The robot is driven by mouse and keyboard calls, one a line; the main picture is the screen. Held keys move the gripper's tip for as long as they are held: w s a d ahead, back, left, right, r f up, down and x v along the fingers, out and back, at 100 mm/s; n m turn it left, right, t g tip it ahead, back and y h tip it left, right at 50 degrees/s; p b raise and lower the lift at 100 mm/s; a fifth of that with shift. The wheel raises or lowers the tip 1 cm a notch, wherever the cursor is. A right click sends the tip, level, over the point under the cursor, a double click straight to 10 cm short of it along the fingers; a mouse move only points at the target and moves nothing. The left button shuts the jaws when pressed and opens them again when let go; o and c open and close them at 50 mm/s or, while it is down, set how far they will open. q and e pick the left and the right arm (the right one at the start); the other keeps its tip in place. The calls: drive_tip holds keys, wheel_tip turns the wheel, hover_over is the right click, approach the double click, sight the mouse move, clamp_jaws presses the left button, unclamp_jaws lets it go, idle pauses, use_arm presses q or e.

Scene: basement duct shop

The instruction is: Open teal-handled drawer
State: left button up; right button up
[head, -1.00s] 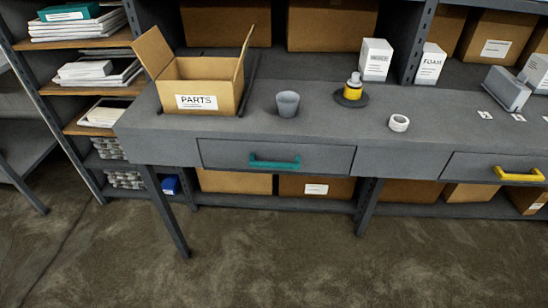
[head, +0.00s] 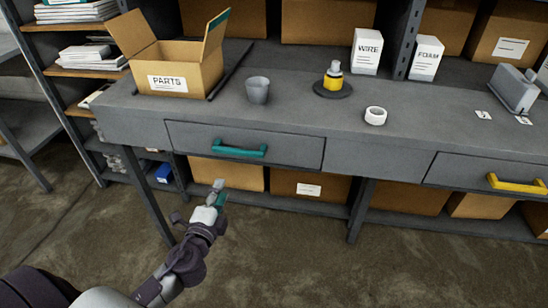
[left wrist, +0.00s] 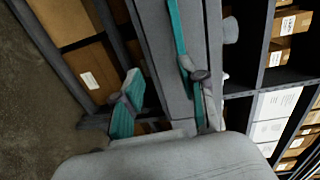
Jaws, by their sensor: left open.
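The teal handle (head: 239,149) is a bar on the front of the left drawer (head: 300,150) of the grey bench. The drawer front sits flush, so the drawer is shut. My left gripper (head: 214,193) is open and empty, below and slightly left of the handle in the head view, apart from it. In the left wrist view the handle (left wrist: 179,35) runs down from the top edge towards one finger of my gripper (left wrist: 162,90). That finger overlaps the handle's lower end there; I cannot tell whether they touch. My right gripper is not in view.
A yellow-handled drawer (head: 517,184) is shut at the right. On the bench stand an open PARTS box (head: 180,82), a grey cup (head: 257,90), a yellow bottle (head: 333,78) and a tape roll (head: 375,116). A bench leg (head: 148,205) stands left of my gripper. The floor in front is clear.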

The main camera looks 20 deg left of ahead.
use_arm(q)
wheel_tip(320, 180, up, 2)
drive_tip(key=d, duration=0.1)
drive_tip(key=t, duration=0.1)
approach(237, 154)
drive_tip(key=w, duration=0.1)
drive_tip(key=shift+m, duration=0.3)
drive_tip(key=p+x, duration=0.1)
drive_tip(key=x, duration=0.7)
drive_tip(key=shift+w+a, duration=0.1)
drive_tip(key=shift+a, duration=0.15)
drive_tip(key=shift+p+x, duration=0.3)
drive_tip(key=shift+x, duration=0.5)
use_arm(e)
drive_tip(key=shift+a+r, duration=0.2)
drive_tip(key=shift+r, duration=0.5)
use_arm(q)
drive_tip(key=shift+c, duration=0.2)
clamp_jaws()
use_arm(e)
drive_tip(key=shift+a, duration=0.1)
